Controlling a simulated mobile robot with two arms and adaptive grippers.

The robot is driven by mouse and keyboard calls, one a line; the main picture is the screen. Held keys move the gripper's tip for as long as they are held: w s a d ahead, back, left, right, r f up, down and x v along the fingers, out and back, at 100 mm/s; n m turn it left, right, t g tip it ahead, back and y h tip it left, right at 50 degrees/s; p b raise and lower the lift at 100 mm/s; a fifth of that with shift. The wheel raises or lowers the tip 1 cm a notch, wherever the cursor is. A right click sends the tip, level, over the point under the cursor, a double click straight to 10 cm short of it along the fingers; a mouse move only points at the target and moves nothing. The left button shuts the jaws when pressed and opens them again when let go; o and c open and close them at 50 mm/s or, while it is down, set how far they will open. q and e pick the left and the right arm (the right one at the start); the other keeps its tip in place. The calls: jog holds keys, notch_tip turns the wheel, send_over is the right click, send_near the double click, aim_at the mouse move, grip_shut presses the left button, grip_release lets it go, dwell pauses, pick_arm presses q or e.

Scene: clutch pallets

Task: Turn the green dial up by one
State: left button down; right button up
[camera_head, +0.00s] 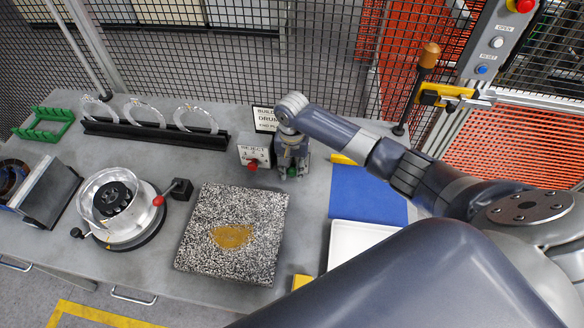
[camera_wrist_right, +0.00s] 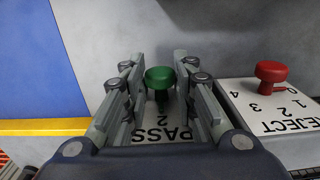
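The green dial (camera_wrist_right: 160,78) stands on a pale plate lettered PASS (camera_wrist_right: 166,134), with a 2 below the word, in the right wrist view. In the head view the dial is mostly hidden under my right gripper (camera_head: 293,167), which points down over it. In the wrist view the fingers of my right gripper (camera_wrist_right: 159,64) are apart on both sides of the dial, with gaps showing. The dial's other scale marks are hidden by the fingers. My left gripper is in neither view.
A red dial (camera_wrist_right: 270,74) on a numbered REJECT plate (camera_wrist_right: 268,106) stands close beside the right gripper. A speckled slab (camera_head: 217,261), a blue mat (camera_head: 366,193) and a white tray (camera_head: 345,240) lie nearby. A mesh fence (camera_head: 320,60) stands behind the bench.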

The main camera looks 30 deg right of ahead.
jog(key=shift+s+d+t+y, duration=0.1)
jog(key=shift+t+y, duration=0.2)
jog(key=shift+y, duration=0.1)
grip_shut()
jog(key=shift+s+d+f+t+y, duration=0.15)
jog(key=shift+t+y, duration=0.45)
jog(key=shift+y, duration=0.3)
jog(key=shift+t+y, duration=0.5)
jog(key=shift+y, duration=0.1)
jog(key=shift+d+f+t+y+b, duration=0.15)
jog(key=shift+t+y+b, duration=0.3)
jog(key=shift+y, duration=0.25)
jog(key=shift+s+f+t+y+b, duration=0.1)
jog(key=shift+t+y+b, duration=0.45)
jog(key=shift+y+b, duration=0.1)
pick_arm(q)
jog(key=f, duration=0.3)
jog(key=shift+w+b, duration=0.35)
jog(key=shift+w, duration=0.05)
pick_arm(e)
jog(key=shift+y, duration=0.25)
jog(key=shift+t, duration=0.3)
